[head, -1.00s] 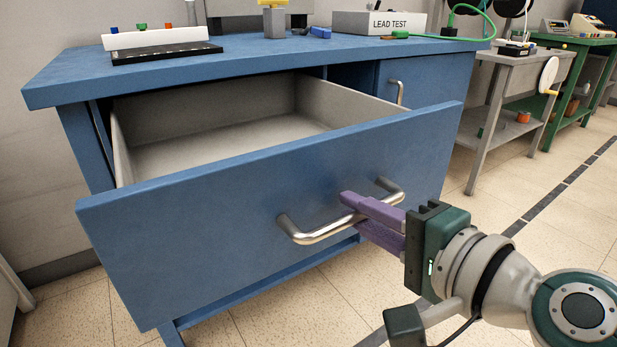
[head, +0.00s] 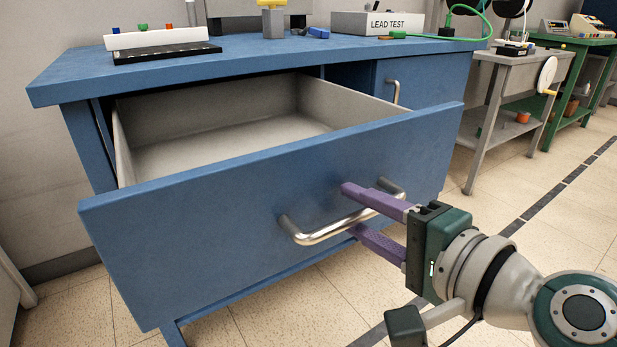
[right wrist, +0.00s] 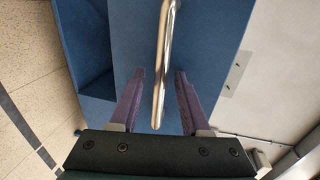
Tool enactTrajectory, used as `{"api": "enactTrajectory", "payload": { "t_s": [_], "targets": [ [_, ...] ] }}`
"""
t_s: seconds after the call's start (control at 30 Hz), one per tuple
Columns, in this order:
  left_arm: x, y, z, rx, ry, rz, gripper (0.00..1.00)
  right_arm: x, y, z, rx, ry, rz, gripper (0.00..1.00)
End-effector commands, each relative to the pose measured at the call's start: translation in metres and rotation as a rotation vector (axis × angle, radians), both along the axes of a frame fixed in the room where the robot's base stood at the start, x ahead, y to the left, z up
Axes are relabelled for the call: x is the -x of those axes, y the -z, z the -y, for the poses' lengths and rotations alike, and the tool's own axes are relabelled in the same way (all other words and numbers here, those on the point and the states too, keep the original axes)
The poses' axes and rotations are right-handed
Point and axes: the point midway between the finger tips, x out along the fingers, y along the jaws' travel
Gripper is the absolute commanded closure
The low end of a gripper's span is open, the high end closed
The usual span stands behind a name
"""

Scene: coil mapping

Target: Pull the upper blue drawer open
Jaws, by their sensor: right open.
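The upper blue drawer (head: 200,229) stands pulled far out of the blue workbench in the head view, and its grey inside looks empty. Its silver bar handle (head: 334,232) runs across the front panel. My right gripper (head: 348,210) is open, with one purple finger above the handle and one below it. In the right wrist view the handle (right wrist: 162,70) lies between the two spread fingers (right wrist: 158,75), with a gap on both sides. My left gripper is not in view.
The blue bench top (head: 250,52) carries a black and white rack (head: 160,45), a LEAD TEST box (head: 375,23) and a green cable (head: 485,20). A grey side table (head: 500,72) stands at the right. The tiled floor at right is clear.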

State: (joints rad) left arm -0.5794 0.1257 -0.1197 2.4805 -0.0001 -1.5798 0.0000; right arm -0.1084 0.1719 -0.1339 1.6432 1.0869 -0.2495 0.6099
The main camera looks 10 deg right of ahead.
Motion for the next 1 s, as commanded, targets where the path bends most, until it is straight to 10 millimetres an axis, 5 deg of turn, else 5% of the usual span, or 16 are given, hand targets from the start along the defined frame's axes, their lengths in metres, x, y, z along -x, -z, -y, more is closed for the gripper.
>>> {"api": "enactTrajectory", "payload": {
  "t_s": [0.27, 0.7, 1.0],
  "targets": [
    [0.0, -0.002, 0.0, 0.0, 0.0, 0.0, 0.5, 0.006, -0.002, 0.002, 0.001, 0.001, -0.001, 0.54],
    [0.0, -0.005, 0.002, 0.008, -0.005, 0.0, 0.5, 0.077, -0.015, 0.028, 0.003, -0.002, -0.003, 0.54],
    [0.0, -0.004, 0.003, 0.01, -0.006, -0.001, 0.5, 0.092, -0.02, 0.033, 0.0, 0.0, 0.001, 0.54]
  ]
}}
